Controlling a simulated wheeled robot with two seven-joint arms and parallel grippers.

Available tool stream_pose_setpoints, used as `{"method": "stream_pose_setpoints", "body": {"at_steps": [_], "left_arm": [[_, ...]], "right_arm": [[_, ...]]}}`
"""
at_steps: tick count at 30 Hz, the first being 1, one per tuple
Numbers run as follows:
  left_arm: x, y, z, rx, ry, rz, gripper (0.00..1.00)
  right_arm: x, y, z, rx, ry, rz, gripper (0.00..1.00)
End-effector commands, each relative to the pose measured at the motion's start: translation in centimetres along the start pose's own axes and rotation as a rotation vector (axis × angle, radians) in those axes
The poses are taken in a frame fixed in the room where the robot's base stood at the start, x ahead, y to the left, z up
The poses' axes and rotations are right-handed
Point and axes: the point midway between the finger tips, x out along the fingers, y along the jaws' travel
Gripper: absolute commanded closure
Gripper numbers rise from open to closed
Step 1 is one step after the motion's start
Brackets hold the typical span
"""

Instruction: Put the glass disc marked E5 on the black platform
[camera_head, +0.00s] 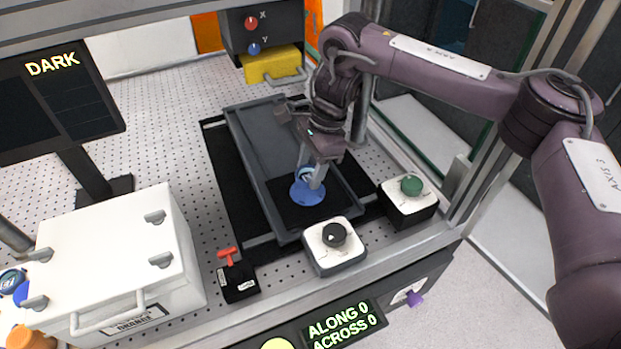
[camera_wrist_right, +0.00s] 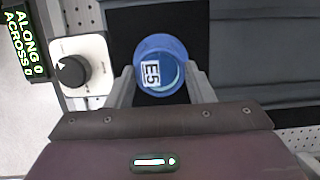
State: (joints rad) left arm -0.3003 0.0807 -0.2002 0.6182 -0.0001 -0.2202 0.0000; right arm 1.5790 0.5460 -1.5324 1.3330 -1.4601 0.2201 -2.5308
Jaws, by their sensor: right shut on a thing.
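The glass disc marked E5 (camera_wrist_right: 152,72) has a blue rim and a white label, seen between the fingers of my right gripper (camera_wrist_right: 160,88) in the right wrist view. In the head view the blue disc (camera_head: 307,194) is below the right gripper (camera_head: 312,176), which is shut on it. The disc is over the black platform (camera_head: 333,213), a dark square at the near end of a long grey tray. I cannot tell whether it touches the platform. The platform also shows behind the disc in the wrist view (camera_wrist_right: 120,30). My left gripper is not in view.
A white box with a black knob (camera_head: 334,256) stands in front of the platform, and a green-button box (camera_head: 408,200) to its right. A red-handled switch (camera_head: 237,278) and white case (camera_head: 120,250) are left. The screen (camera_head: 60,95) reads DARK.

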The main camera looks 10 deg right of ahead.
Motion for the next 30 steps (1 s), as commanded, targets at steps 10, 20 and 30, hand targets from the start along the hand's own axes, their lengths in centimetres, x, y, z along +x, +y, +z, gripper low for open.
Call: {"method": "stream_pose_setpoints", "body": {"at_steps": [10,20,30], "left_arm": [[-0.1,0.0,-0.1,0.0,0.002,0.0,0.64],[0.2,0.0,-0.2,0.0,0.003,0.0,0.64],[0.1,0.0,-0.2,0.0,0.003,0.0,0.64]], "right_arm": [[3.7,0.0,-1.0,0.002,-0.001,0.0,0.75],[4.0,0.0,-1.1,0.001,0.0,0.0,0.75],[3.9,0.0,-1.1,0.001,0.0,0.0,0.3]]}}
